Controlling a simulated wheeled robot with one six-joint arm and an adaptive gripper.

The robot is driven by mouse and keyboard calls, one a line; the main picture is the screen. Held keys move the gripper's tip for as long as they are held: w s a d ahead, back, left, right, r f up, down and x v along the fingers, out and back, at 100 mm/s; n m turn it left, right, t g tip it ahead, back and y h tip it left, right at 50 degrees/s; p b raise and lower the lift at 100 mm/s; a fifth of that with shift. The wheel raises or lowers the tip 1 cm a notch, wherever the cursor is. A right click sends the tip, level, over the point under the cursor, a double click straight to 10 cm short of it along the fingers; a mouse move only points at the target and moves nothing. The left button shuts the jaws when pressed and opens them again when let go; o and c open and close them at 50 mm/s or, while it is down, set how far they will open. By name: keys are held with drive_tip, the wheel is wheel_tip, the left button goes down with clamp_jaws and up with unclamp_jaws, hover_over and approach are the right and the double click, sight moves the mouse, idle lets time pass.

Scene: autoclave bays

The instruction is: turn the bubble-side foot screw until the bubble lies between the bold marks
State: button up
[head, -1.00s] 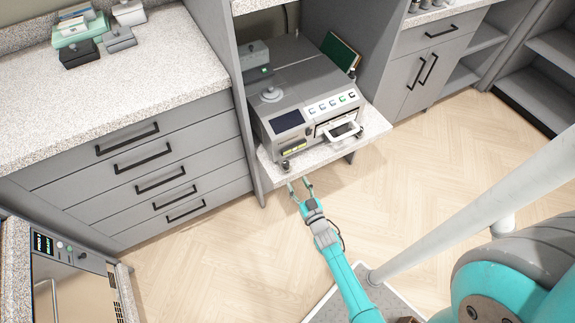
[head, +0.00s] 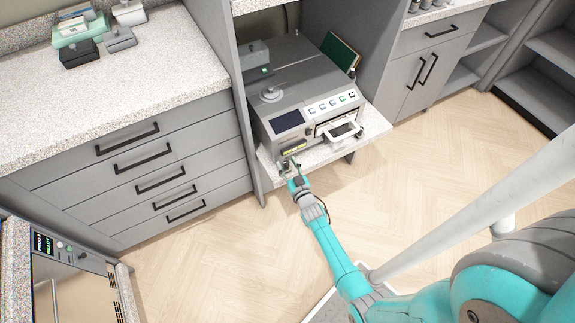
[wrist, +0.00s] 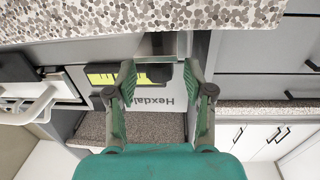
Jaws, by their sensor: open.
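The grey benchtop instrument (head: 300,95) stands on a speckled shelf. Its yellow-green bubble vial (head: 295,147) is on the front left corner; it also shows in the wrist view (wrist: 103,78), with dark marks. The bubble itself is too small to make out. The foot screw (wrist: 160,72) below that corner shows as a dark knob with a grey post. My gripper (head: 289,165) is at that corner, largely covering the screw in the head view. In the wrist view my gripper (wrist: 160,84) is open, one finger on each side of the screw; contact cannot be told.
The shelf edge (head: 330,158) runs along the instrument's front. A white handle (head: 343,131) sticks out at the front right. A grey cabinet wall stands close on the left, and a green book (head: 341,52) leans behind. The wood floor (head: 420,200) in front is clear.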

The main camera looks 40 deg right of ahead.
clamp_jaws()
drive_tip(key=shift+w+a+r+m+g+h, duration=0.1)
drive_tip(key=shift+m+g+h, duration=0.15)
drive_tip(key=shift+m+h, duration=0.35)
drive_tip(key=shift+w+a+r+m+g+h, duration=0.1)
drive_tip(key=shift+m+g+h, duration=0.25)
drive_tip(key=shift+h, duration=0.35)
drive_tip(key=shift+s+f+m+g+h, duration=0.1)
drive_tip(key=shift+f+m+g+h, duration=0.05)
drive_tip(key=shift+m+g+h, duration=0.65)
unclamp_jaws()
drive_tip(key=v, duration=1.2)
drive_tip(key=shift+f, duration=0.3)
